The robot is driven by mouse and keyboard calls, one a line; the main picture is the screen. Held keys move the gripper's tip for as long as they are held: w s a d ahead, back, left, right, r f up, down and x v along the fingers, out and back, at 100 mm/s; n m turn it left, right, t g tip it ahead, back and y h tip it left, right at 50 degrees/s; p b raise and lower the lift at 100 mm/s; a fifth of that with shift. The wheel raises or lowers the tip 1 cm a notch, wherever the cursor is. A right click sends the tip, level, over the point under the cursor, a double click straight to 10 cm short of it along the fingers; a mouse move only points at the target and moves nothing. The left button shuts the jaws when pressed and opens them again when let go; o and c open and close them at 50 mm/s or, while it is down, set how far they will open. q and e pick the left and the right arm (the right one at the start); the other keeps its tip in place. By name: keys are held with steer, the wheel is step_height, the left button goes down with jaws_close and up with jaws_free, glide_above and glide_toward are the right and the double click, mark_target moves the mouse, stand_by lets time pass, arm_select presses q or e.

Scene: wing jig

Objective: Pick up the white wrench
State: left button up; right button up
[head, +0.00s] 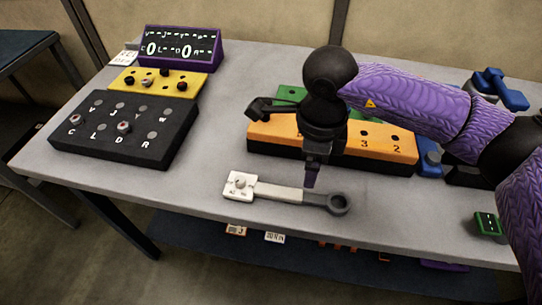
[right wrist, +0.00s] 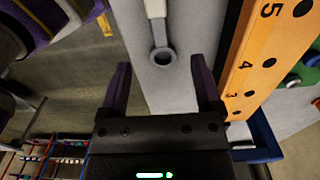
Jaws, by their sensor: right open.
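The white wrench (head: 275,192) lies flat near the front edge of the grey table. It has a white block-like head at the left, a pale handle and a dark grey ring end at the right. In the right wrist view the wrench's ring end (right wrist: 162,56) and part of its handle show ahead, between the finger lines; its head is out of frame. My right gripper (head: 311,178) is above the table just behind the handle, pointing down. In the right wrist view my right gripper (right wrist: 164,85) is open and empty, with its fingers apart. My left gripper is not in view.
An orange block with numbered holes (head: 375,147) stands close behind the wrench. A black panel with knobs (head: 125,130), a yellow block (head: 160,82) and a purple display (head: 180,47) are at the left. Blue parts (head: 500,90) lie at the right. The table left of the wrench is clear.

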mark_target(303, 194)
steer(key=f+b, duration=0.1)
steer(key=f, duration=0.5)
steer(key=f+b, duration=0.1)
steer(key=f, duration=0.2)
steer(key=shift+s+a+f+b, duration=0.1)
steer(key=shift+a+f+b, duration=0.05)
steer(key=shift+a+b, duration=0.15)
steer(key=shift+f, duration=0.35)
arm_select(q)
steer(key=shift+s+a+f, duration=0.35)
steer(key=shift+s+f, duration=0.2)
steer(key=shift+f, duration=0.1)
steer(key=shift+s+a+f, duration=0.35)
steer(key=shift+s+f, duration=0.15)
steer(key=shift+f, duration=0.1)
arm_select(e)
steer(key=shift+r, duration=0.15)
steer(key=shift+c, duration=0.2)
steer(key=c, duration=0.7)
jaws_close()
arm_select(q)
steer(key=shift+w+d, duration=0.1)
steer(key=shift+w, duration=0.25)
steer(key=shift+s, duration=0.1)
